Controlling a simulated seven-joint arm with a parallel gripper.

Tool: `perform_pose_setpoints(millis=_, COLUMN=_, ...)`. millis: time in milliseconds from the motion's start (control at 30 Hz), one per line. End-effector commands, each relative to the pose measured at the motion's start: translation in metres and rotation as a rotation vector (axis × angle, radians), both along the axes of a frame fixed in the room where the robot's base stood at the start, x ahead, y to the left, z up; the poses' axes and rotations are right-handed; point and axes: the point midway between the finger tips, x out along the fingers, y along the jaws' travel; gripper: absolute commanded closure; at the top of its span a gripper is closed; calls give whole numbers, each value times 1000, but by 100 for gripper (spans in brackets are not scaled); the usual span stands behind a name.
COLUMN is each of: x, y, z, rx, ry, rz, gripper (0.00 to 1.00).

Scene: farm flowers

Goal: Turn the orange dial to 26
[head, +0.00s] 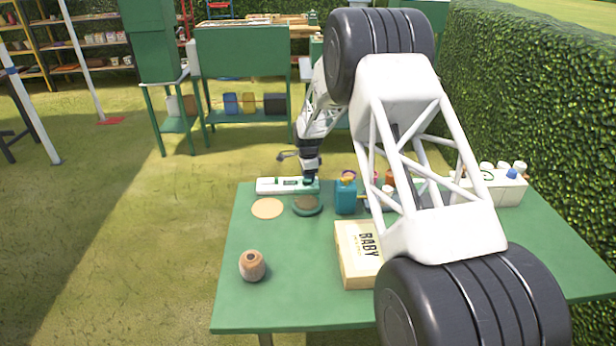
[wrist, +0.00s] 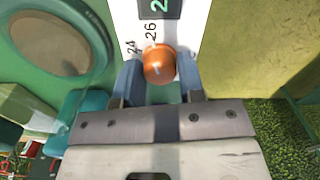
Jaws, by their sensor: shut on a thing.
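The orange dial (wrist: 159,64) sits on a white panel (wrist: 190,30) in the wrist view, between the two blue-grey fingers of my gripper (wrist: 160,78). My gripper is shut on it. A small pale mark shows on the dial's face. The printed numbers 24 and 26 stand just beyond the dial, to its upper left. A dark display at the panel's top shows part of a digit, cut off by the frame. In the head view, my gripper (head: 310,178) is at the right part of the white device (head: 270,186), and the dial is hidden there.
The device lies at the far edge of the green table (head: 290,285). A small brown pot (head: 252,265) and a cream box (head: 357,250) stand nearer.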

Motion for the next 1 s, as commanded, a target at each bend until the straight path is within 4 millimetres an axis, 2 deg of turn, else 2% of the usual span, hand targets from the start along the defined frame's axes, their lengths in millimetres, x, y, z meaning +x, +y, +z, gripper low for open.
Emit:
perform_pose_setpoints(millis=300, x=0, y=0, z=1, rx=0, ry=-1, rz=-2, gripper=88)
perform_pose_setpoints(millis=333, x=0, y=0, z=1, rx=0, ry=-1, rz=-2, gripper=62)
perform_pose_setpoints(millis=500, x=0, y=0, z=0, rx=0, ry=-1, rz=-1, gripper=39)
perform_pose_setpoints(millis=800, x=0, y=0, z=1, rx=0, ry=0, rz=-1, gripper=39)
perform_pose_setpoints(millis=1000, x=0, y=0, z=11, rx=0, ry=-1, rz=-1, gripper=39)
